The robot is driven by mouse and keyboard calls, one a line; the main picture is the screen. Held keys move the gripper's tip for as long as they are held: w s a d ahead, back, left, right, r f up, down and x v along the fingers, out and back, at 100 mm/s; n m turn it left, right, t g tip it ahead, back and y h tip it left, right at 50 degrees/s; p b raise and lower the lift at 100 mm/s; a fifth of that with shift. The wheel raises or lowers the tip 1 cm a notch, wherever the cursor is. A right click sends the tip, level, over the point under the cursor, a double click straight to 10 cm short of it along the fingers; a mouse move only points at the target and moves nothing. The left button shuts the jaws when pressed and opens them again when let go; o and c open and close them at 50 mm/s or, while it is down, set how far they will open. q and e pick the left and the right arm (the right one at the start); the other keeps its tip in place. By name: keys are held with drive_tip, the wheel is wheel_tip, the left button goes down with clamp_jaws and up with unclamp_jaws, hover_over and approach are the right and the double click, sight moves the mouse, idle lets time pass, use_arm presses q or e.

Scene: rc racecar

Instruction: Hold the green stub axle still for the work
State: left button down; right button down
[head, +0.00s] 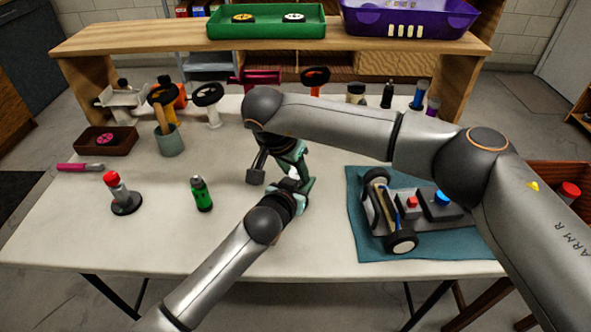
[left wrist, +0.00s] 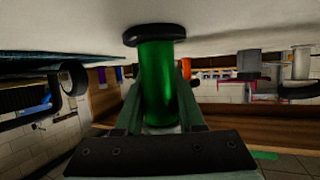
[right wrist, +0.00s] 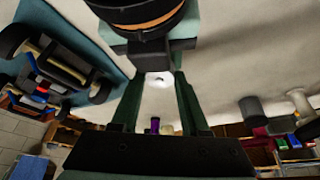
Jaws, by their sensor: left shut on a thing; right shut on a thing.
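The green stub axle (left wrist: 157,85) is a green cylinder with a dark flange at one end, close to the white table top. My left gripper (left wrist: 160,88) is shut around its shaft, a finger on each side. In the head view my left gripper (head: 297,192) is low over the table middle, and the axle is largely hidden by the arms. My right gripper (head: 291,160) reaches down just beyond it, very close to it. In the right wrist view my right gripper (right wrist: 158,78) is shut on a small pale round part (right wrist: 158,80) whose details are unclear.
A car chassis (head: 416,208) lies on a teal mat (head: 362,238) at right. A dark grey tool (head: 256,173) stands beside my grippers. Wheels and cups line the back. The front left table is clear.

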drive_tip(key=shift+w+a+m+h, duration=0.1)
drive_tip(key=shift+m+h, duration=0.2)
drive_tip(key=shift+m, duration=0.6)
drive_tip(key=shift+c, duration=1.9)
unclamp_jaws()
drive_tip(key=v, duration=1.2)
drive_tip(key=shift+w, duration=0.15)
